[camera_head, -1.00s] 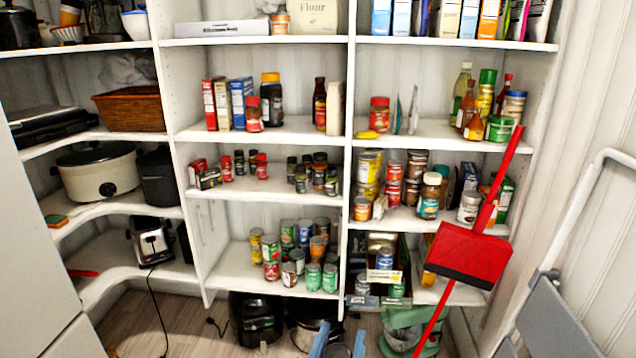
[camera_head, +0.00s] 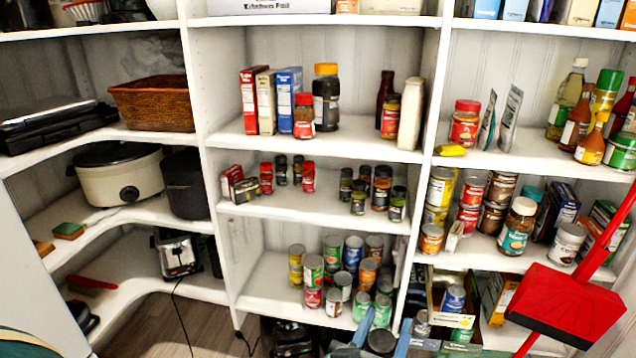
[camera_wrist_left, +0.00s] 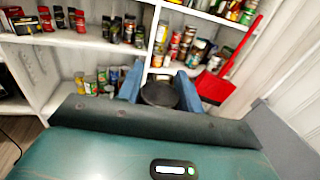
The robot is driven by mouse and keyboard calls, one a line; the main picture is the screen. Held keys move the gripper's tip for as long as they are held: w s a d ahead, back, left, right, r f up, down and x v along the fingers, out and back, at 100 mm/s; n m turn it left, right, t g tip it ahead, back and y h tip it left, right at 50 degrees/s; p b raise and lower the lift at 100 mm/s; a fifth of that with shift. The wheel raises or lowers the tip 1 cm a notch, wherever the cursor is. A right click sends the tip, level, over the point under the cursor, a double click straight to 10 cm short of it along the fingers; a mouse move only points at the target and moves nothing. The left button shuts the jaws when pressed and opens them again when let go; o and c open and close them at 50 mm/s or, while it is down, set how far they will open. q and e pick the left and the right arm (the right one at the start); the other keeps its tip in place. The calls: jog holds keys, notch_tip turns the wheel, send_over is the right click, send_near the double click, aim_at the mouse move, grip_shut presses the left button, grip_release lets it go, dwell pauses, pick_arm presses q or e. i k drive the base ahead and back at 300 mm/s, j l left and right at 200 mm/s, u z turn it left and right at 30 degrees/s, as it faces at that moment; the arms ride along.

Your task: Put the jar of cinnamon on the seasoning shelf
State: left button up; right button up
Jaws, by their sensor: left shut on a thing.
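My left gripper (camera_head: 384,327) shows at the bottom of the head view, its two blue fingers closed on a dark-lidded jar (camera_head: 381,342). In the left wrist view the jar (camera_wrist_left: 158,94) sits between the fingers of the gripper (camera_wrist_left: 160,73), with its round dark lid facing the camera. Its label is hidden, so I cannot read cinnamon on it. The seasoning shelf (camera_head: 310,212) is the middle board of the centre unit, with small spice jars in a left group (camera_head: 283,172) and a right group (camera_head: 372,188). The held jar shows lower in the picture than that shelf. My right gripper is not in view.
The seasoning shelf has a bare front strip and a gap between its two groups. Cans (camera_head: 335,262) crowd the shelf below. An upright divider (camera_head: 419,150) separates the right unit. A red dustpan (camera_head: 565,303) stands at the right. A slow cooker (camera_head: 118,180) is at left.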

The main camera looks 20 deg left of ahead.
aim_at(280, 205)
jog(key=i+j, duration=0.2)
jog(key=j, duration=0.15)
jog(key=i+j, duration=0.15)
jog(key=j, duration=0.25)
jog(key=i+j, duration=0.2)
jog(key=j, duration=0.15)
jog(key=i+j+z, duration=0.1)
jog(key=j, duration=0.3)
jog(key=i+j, duration=0.25)
jog(key=j, duration=0.1)
